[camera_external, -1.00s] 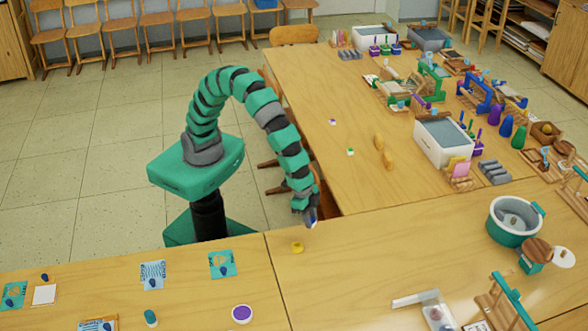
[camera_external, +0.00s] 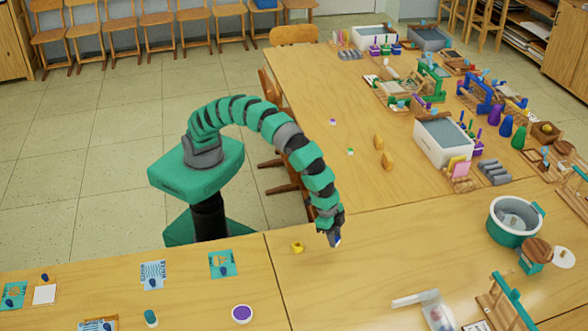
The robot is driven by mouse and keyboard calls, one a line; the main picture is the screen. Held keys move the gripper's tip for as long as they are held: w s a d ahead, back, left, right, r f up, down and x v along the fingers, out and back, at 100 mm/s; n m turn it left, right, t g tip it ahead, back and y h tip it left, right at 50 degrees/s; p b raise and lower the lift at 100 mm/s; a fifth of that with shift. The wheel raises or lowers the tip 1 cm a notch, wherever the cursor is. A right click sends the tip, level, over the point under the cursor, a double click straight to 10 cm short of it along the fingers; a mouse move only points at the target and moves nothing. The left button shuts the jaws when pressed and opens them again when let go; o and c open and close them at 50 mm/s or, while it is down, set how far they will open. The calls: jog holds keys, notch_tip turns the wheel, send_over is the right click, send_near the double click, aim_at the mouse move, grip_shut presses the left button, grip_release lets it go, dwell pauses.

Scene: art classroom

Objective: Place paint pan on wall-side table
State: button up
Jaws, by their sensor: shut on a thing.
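My gripper (camera_external: 334,236) hangs over the front right table (camera_external: 400,250), to the right of a small yellow pan (camera_external: 297,247). It is shut on a small blue and white thing (camera_external: 337,241) that looks like a paint pan; the fingers hide most of it. I cannot tell whether it touches the tabletop. A small purple and white pan (camera_external: 333,122) and a green and white pan (camera_external: 350,152) sit on the long table (camera_external: 320,85) that runs back toward the chairs. The frames do not make clear which table is the wall-side one.
The long table's right half is crowded with white tubs (camera_external: 443,142) and tools; its left part is mostly clear. A teal pot (camera_external: 515,220) stands at right. Cards and a purple-topped pot (camera_external: 242,314) lie on the front left table (camera_external: 195,290). Chairs (camera_external: 285,165) stand beside the long table.

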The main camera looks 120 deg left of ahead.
jog(key=shift+w+f, duration=0.2)
jog(key=shift+f, duration=0.1)
notch_tip(320, 180, down, 3)
jog(key=shift+b, duration=0.65)
jog(key=o, duration=1)
jog(key=shift+c, duration=0.2)
jog(key=p+v, duration=0.2)
jog(key=v, duration=1)
jog(key=shift+p, duration=0.35)
